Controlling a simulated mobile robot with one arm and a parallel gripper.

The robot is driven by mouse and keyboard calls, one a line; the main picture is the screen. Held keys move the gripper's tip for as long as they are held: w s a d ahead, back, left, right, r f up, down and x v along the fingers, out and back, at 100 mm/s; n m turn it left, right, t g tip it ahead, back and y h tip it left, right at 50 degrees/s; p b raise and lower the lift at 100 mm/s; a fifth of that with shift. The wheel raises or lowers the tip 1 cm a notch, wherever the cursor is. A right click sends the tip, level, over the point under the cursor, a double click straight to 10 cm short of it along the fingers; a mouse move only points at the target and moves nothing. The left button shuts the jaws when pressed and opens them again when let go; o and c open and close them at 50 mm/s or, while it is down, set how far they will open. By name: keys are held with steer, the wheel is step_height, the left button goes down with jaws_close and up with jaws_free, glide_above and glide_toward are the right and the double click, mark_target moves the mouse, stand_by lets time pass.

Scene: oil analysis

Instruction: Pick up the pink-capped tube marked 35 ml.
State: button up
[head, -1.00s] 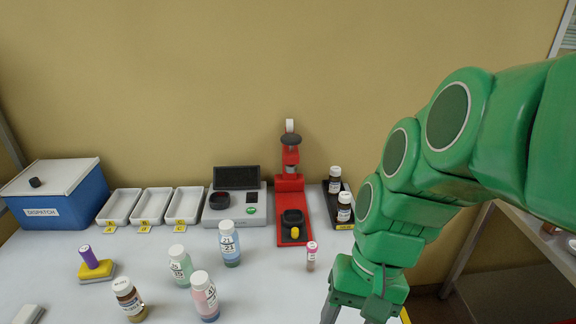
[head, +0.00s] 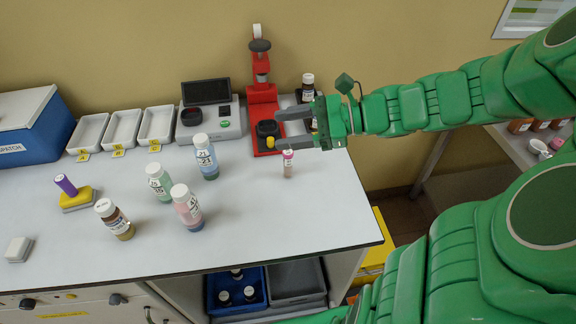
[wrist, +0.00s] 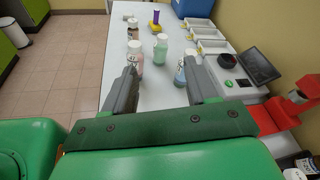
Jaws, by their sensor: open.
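The small pink-capped tube (head: 288,164) stands upright on the white bench in the head view, near the bench's right end. Its marking is too small to read. My gripper (head: 280,130) is open and empty, pointing left, and appears just above and behind the tube in the picture. In the wrist view, the two fingers of my gripper (wrist: 160,75) are spread apart with nothing between their tips but bench and bottles farther off. The tube is not visible in the wrist view.
A red press (head: 264,100) stands behind the tube. A dark bottle (head: 308,82) is partly hidden by my gripper. White-capped bottles (head: 187,206) stand left of the tube. A grey analyser (head: 209,115) and white trays (head: 122,130) line the back. Bench front right is clear.

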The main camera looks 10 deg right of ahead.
steer(key=w+d+m+t, duration=0.6)
steer(key=w+d+m, duration=0.1)
steer(key=d, duration=0.2)
glide_toward(288, 162)
steer(key=shift+y, duration=0.3)
steer(key=w+f, duration=0.1)
steer(key=w+a+f, duration=0.1)
steer(key=w, duration=0.1)
steer(key=shift+a+f, duration=0.25)
steer(key=shift+f, duration=0.05)
steer(key=shift+x, duration=1.25)
steer(key=x, duration=0.3)
steer(key=shift+s+a+r, duration=0.15)
steer(key=shift+a+r, duration=0.05)
steer(key=shift+r, duration=0.05)
steer(key=shift+x, duration=1.05)
steer(key=c, duration=1)
steer(key=shift+r, duration=0.1)
steer(key=shift+r, duration=4.9)
